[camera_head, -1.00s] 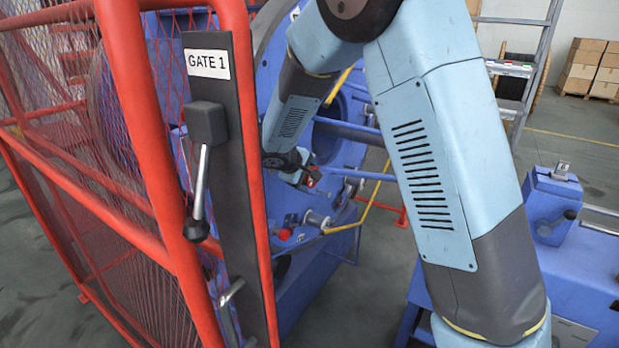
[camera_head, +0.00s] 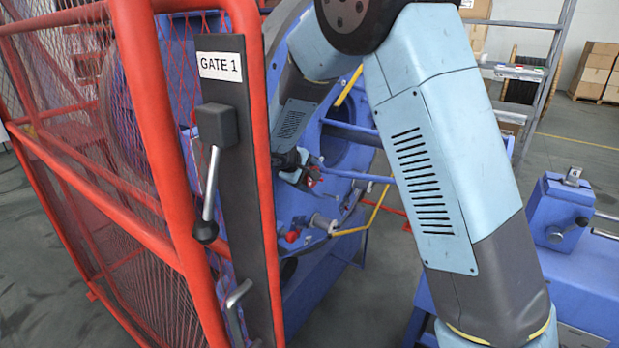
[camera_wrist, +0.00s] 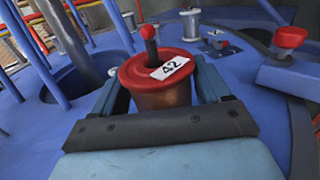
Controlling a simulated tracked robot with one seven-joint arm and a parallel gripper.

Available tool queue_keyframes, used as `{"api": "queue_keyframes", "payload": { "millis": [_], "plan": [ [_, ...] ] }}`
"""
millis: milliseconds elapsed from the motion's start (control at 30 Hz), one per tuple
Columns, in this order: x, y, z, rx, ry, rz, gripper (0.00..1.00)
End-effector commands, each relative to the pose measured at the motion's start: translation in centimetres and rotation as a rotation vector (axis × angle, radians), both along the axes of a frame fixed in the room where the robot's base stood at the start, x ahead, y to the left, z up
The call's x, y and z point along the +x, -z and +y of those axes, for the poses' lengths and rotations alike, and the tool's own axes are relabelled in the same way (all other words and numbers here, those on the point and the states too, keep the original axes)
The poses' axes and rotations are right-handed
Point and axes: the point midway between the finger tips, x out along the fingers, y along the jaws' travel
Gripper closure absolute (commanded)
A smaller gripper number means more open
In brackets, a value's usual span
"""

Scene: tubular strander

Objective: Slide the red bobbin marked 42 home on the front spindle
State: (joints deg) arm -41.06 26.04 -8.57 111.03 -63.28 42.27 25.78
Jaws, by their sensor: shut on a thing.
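The red bobbin (camera_wrist: 150,87) has a white label reading 42 on its red flange and a copper-brown body. My gripper (camera_wrist: 159,103) is shut on it, with one jaw on each side in the wrist view. A dark rod with a dark red tip (camera_wrist: 149,38) stands up at the flange's middle or far edge; I cannot tell whether it passes through the bore. The bobbin's lower end is hidden, so its seating on the front spindle cannot be seen. In the head view my gripper (camera_head: 303,172) is small, in front of the blue strander disc (camera_head: 297,208), with a bit of red at it.
A red knob (camera_wrist: 289,38) on a blue block stands at the right in the wrist view. Blue rods (camera_wrist: 105,22) rise at the left, and a silver bobbin (camera_wrist: 190,22) sits beyond. The red mesh gate (camera_head: 180,150) with its black latch plate stands close at left in the head view.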

Motion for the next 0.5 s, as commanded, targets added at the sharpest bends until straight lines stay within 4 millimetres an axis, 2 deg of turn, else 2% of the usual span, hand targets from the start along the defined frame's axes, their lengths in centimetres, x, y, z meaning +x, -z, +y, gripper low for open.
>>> {"api": "queue_keyframes", "payload": {
  "millis": [500],
  "plan": [
    [0.9, -0.1, 1.3, 0.001, 0.000, -0.002, 0.94]
  ]
}}
